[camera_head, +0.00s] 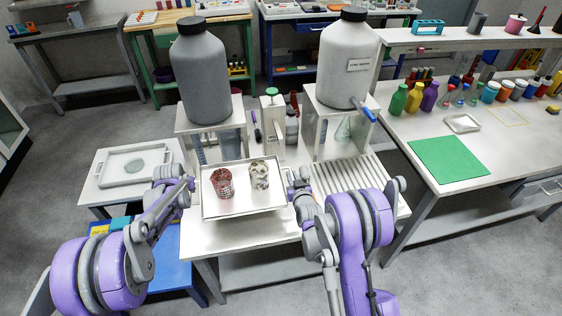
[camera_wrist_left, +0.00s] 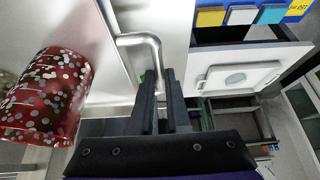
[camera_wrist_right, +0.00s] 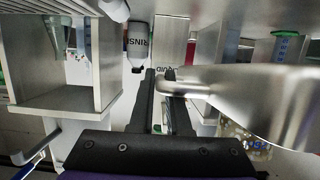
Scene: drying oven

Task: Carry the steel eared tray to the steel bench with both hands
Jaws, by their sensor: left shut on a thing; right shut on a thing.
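The steel eared tray (camera_head: 243,206) is in front of me above the light bench (camera_head: 200,242). It carries a red spotted cup (camera_head: 222,183) and a pale patterned cup (camera_head: 259,174), both upright. My left gripper (camera_head: 187,184) is shut on the tray's left ear, a bent bar that shows between the fingers in the left wrist view (camera_wrist_left: 152,50). My right gripper (camera_head: 294,178) is shut on the right ear, seen in the right wrist view (camera_wrist_right: 178,87). Whether the tray touches the bench top is hard to tell.
A ribbed drainer (camera_head: 352,186) lies to the right. A low side table (camera_head: 97,188) at left holds a white tray with a glass dish. A bench with a green mat (camera_head: 449,158) stands right.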

